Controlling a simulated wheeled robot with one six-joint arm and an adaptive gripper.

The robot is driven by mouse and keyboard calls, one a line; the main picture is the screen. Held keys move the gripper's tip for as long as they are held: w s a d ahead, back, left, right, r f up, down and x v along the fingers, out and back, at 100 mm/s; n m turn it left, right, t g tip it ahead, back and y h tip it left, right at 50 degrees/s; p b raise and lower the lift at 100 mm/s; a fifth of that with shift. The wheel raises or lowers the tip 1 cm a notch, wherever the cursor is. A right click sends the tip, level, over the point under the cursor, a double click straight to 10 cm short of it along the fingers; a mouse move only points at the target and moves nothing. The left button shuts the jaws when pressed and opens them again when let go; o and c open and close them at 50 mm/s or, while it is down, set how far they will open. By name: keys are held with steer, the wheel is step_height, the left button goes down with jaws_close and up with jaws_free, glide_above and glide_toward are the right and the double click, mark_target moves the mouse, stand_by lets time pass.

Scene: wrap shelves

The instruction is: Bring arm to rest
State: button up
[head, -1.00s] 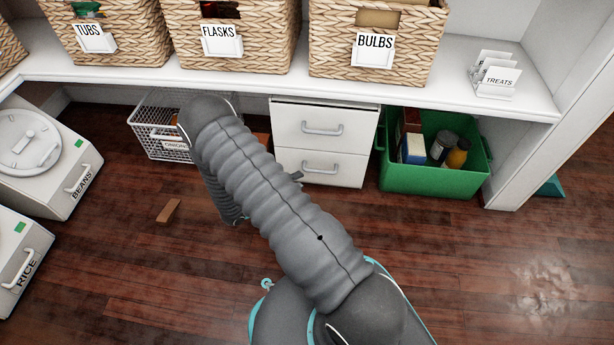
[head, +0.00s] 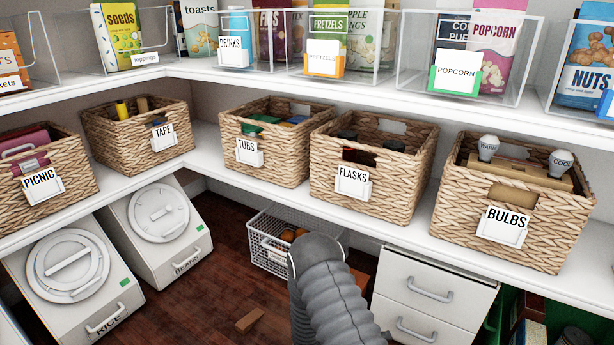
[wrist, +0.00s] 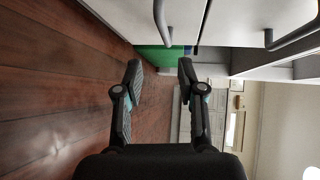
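My arm shows in the head view as a grey ribbed sleeve, rising from the bottom edge in front of the wire basket and the white drawer unit. My gripper is hidden behind it there. In the wrist view my gripper (wrist: 158,75) is open, its two dark fingers apart with nothing between them. The wrist picture is turned on its side. White drawer fronts with grey handles lie close along its top, and the wooden floor (wrist: 50,100) is on the left.
A white drawer unit (head: 433,290) stands right of my arm, a wire basket (head: 256,252) behind it. Labelled wicker baskets, including bulbs (head: 540,252) and flasks (head: 390,188), line the shelf above. Rice (head: 75,270) and beans (head: 158,235) bins stand left. A small wooden block (head: 249,320) lies on the floor.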

steer(key=s+f+m+g+y, duration=0.1)
steer(key=s+m+g, duration=0.3)
steer(key=s+m, duration=0.35)
steer(key=s+a+r+m+g+y+p, duration=0.1)
steer(key=s+a+r+m+g+y, duration=0.15)
steer(key=r+m, duration=0.4)
steer(key=s+a+r+m+g+y+p, duration=0.1)
steer(key=s+r+m+y, duration=0.2)
steer(key=r+m, duration=0.3)
steer(key=s+a+r+m+t+y+p, duration=0.1)
steer(key=r+m, duration=0.5)
steer(key=r, duration=0.7)
steer(key=s+a+r+m+t+y+p, duration=0.2)
steer(key=s+r+m+t+y+p, duration=0.2)
steer(key=r, duration=1)
steer(key=s+a+r+m+t+y+p, duration=0.1)
steer(key=s+r+m+t+y+p, duration=0.2)
steer(key=r+m, duration=0.4)
step_height(320, 180, up, 7)
steer(key=shift+s+a+f+m+t+y, duration=0.15)
steer(key=shift+s+m+t+y, duration=0.15)
steer(key=shift+s+t+y, duration=0.65)
